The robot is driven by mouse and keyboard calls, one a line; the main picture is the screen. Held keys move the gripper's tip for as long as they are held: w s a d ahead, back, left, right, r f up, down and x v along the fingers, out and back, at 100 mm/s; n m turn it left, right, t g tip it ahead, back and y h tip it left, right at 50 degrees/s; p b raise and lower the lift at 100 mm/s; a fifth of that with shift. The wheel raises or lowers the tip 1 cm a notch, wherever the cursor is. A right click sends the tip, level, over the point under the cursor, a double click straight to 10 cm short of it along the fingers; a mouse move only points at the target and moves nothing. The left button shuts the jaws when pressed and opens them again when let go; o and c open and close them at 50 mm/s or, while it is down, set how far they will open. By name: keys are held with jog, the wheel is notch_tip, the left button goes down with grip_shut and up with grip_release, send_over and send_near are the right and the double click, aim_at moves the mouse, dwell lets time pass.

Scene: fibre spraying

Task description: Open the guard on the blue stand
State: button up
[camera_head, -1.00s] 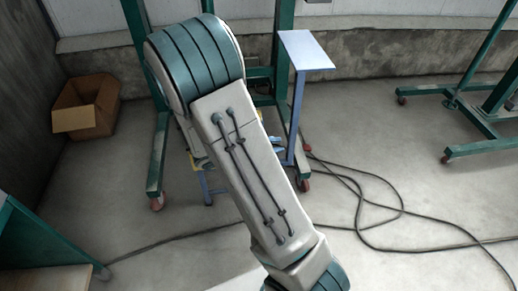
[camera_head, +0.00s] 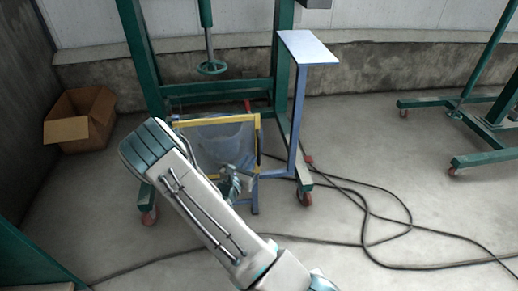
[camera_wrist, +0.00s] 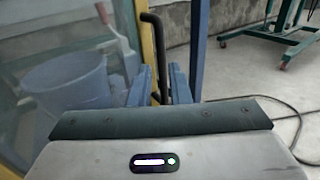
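The guard (camera_head: 217,120) on the blue stand is a clear panel in a yellow frame, low in front of the green frame in the head view. It looks closed. In the wrist view its yellow edge (camera_wrist: 133,35) stands upright, with a bent black handle (camera_wrist: 154,45) beside it. My gripper (camera_wrist: 161,70) has its two blue fingers apart, one on each side of the handle's upright bar. Slim gaps seem to show between fingers and bar, so contact cannot be told. In the head view my gripper (camera_head: 238,180) is at the guard's right side, partly hidden by my arm.
A blue bucket (camera_wrist: 72,90) shows through the panel. A blue post (camera_head: 297,120) with a flat top (camera_head: 308,48) stands just right of the guard. Black cables (camera_head: 365,205) lie on the floor. A cardboard box (camera_head: 80,120) is at the left.

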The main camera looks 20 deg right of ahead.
jog(key=b+x, duration=0.1)
jog(key=x, duration=0.8)
jog(key=shift+b, duration=0.35)
grip_shut()
